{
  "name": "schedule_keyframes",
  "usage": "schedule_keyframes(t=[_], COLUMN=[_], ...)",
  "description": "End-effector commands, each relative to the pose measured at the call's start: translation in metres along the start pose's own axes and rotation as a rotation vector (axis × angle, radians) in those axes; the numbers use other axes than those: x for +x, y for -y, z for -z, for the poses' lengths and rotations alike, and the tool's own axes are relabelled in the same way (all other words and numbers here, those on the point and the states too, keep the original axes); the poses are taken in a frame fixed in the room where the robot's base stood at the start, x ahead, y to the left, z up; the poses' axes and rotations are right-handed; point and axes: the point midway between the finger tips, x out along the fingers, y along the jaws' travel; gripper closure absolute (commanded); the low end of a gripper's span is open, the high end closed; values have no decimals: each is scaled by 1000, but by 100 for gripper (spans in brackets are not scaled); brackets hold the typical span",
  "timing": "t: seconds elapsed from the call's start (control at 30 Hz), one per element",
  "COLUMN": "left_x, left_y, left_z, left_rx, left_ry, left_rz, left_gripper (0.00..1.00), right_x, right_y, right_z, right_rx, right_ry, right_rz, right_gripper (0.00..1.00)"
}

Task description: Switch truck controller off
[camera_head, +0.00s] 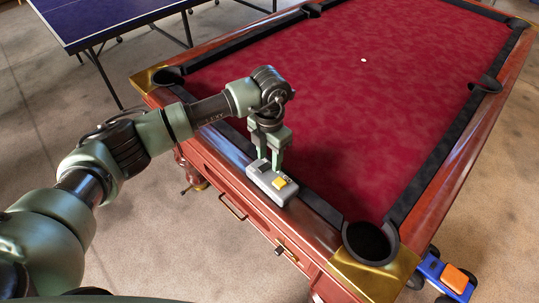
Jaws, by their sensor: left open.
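The controller (268,190) is a small grey box on the near wooden rail of the pool table. It has a yellow part (279,183) on its right half and a dark part at its far left end. My left gripper (271,163) points down over the far edge of the controller. Its two fingers are apart with nothing seen between them. I cannot tell whether a fingertip touches the box. A blue toy truck (430,267) with an orange block and dark wheels shows at the lower right, partly hidden by the table corner. My right gripper is out of view.
The pool table (330,100) has red cloth, dark cushions and brass corners. A corner pocket (368,241) lies right of the controller. A small white ball (363,60) rests on the cloth. A blue table-tennis table (100,18) stands at the upper left.

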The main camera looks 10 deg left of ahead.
Motion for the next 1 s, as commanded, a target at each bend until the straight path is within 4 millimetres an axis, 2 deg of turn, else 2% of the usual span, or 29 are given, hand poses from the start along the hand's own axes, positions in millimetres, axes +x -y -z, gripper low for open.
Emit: schedule_keyframes(t=[0.33,0.4,0.5,0.77,0.87,1.0], left_x=[6,6,6,8,10,11], left_y=[1,1,0,-1,-2,-1], left_z=[0,0,0,2,4,8], left_rx=[2,1,1,1,0,2], left_ry=[1,1,1,40,109,231], left_rz=[1,1,1,0,-2,0], left_gripper=[58,78,100,100,100,100], right_x=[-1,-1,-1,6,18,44], right_y=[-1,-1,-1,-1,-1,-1], right_z=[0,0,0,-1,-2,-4], right_rx=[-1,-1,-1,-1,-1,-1], right_ry=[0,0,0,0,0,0], right_rz=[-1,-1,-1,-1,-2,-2], right_gripper=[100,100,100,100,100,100])
